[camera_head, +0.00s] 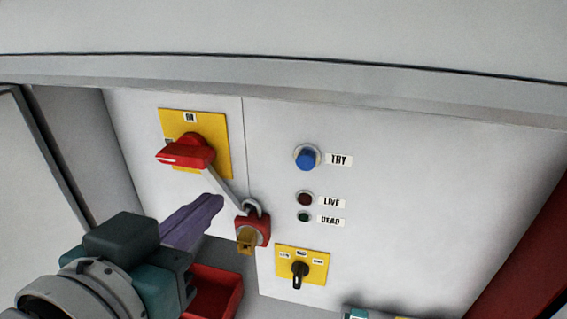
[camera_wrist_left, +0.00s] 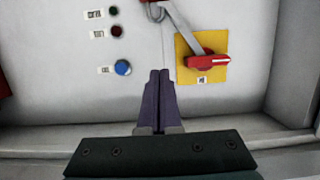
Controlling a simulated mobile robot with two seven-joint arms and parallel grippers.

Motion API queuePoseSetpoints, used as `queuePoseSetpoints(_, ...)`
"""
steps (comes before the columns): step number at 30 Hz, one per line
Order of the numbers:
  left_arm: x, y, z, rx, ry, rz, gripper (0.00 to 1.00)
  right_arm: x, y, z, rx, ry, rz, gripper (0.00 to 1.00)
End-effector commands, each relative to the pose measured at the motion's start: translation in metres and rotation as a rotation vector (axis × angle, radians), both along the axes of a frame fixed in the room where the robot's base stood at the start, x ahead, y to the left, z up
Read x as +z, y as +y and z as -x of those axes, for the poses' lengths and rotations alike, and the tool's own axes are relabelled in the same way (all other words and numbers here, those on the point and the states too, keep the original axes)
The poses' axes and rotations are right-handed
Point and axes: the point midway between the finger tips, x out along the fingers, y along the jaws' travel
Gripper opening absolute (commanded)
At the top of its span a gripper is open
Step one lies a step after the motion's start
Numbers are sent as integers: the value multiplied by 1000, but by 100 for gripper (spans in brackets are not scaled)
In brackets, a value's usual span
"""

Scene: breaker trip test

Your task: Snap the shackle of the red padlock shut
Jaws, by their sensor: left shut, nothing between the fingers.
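The red padlock (camera_head: 262,227) hangs at the lower end of a grey metal arm (camera_head: 224,188) that runs down from the red rotary handle (camera_head: 186,152). Its grey shackle (camera_head: 252,206) passes around the end of that arm; I cannot tell whether it is fully seated. A brass-coloured piece (camera_head: 246,240) sits at the padlock's front. My left gripper (camera_head: 216,202) has its purple fingers together and empty, just left of the padlock and apart from it. In the left wrist view the fingers (camera_wrist_left: 159,80) are closed, and the shackle (camera_wrist_left: 154,11) shows at the top edge. My right gripper is not in view.
The red handle stands on a yellow plate (camera_head: 221,128). A blue TRY button (camera_head: 307,157), LIVE (camera_head: 305,198) and DEAD lamps (camera_head: 304,217) are to the right. A black selector (camera_head: 299,272) sits lower. A red bin (camera_head: 222,287) stands below my left gripper.

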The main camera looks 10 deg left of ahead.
Motion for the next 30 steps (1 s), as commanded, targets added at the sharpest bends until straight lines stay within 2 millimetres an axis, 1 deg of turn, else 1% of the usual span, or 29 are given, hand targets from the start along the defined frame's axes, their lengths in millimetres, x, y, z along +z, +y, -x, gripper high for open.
queuePoseSetpoints(5, -7, -1, -23, -1, -8, 0, 0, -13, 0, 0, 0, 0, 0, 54)
queuePoseSetpoints(12, -22, -2, -72, 0, -7, -2, 0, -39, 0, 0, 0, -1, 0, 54)
queuePoseSetpoints(16, -27, -3, -97, 0, -6, -2, 0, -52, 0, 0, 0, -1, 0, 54)
queuePoseSetpoints(18, -44, -3, -95, 0, 2, -1, 0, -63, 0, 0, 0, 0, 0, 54)
queuePoseSetpoints(21, -55, -3, -94, 0, 0, 0, 0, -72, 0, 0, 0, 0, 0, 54)
queuePoseSetpoints(25, -62, -3, -94, 0, -1, 0, 0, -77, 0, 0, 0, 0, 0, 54)
queuePoseSetpoints(30, -64, -3, -94, 0, 0, 0, 0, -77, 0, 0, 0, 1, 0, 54)
